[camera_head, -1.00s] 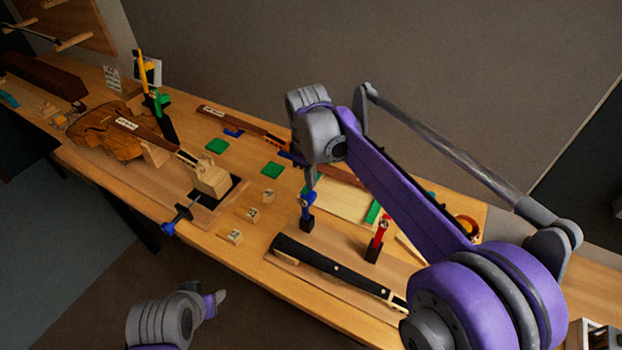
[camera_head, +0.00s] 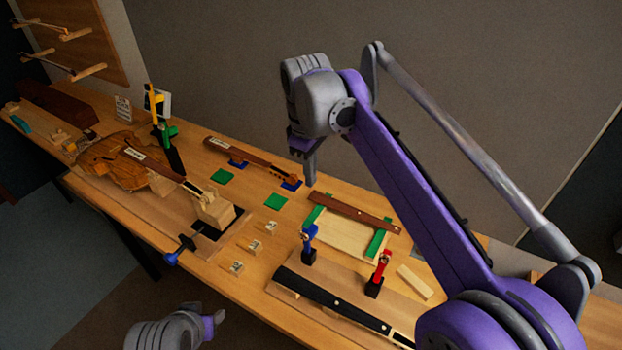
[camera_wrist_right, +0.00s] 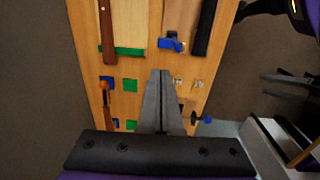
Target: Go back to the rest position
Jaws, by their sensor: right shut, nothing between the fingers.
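My right gripper (camera_head: 311,182) hangs raised above the bench (camera_head: 335,190), its fingers pointing down. In the right wrist view its fingers (camera_wrist_right: 160,74) are together with nothing between them. The blue-topped tool (camera_head: 309,241) stands in a black block below it, apart from the fingers; its blue part also shows in the right wrist view (camera_wrist_right: 172,43). The red-topped tool (camera_head: 383,267) stands to its right. Part of my left arm shows at the bottom, with its end (camera_head: 218,318) in front of the bench edge; its jaws are too unclear to judge.
A black fingerboard (camera_head: 330,296) lies along the front edge. A violin body (camera_head: 108,162) and a wooden neck (camera_head: 245,155) lie farther left. A brown strip (camera_head: 352,212) lies across green supports. Small wooden blocks (camera_head: 237,267) stand near the front. The air around the right gripper is clear.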

